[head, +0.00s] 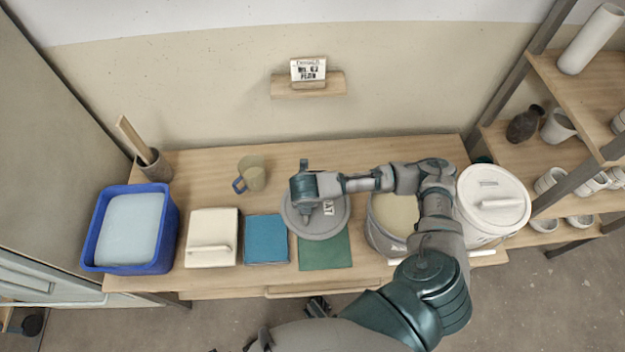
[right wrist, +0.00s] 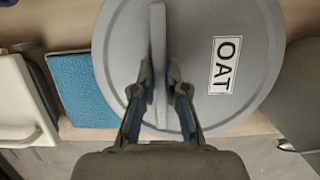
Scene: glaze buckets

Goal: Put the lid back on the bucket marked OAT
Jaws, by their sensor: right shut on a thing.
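The round grey lid (head: 333,224) has a white label reading OAT. It overlaps the edges of a blue tile and a green tile in the head view; its height above the table is unclear. My right gripper (head: 306,217) is shut on the lid's upright handle, with a finger on each side in the right wrist view (right wrist: 159,92). The open grey bucket (head: 382,238) stands to the right, with cream contents. My right arm crosses over it and hides part of it. Dark lettering on its front is partly hidden.
A white lidded bucket (head: 490,215) stands right of the open one. The blue tile (head: 266,239), green tile (head: 325,252), cream lidded box (head: 212,225) and blue tub (head: 95,235) line the front. A jug (head: 254,175) stands behind. The table's back strip is mostly clear.

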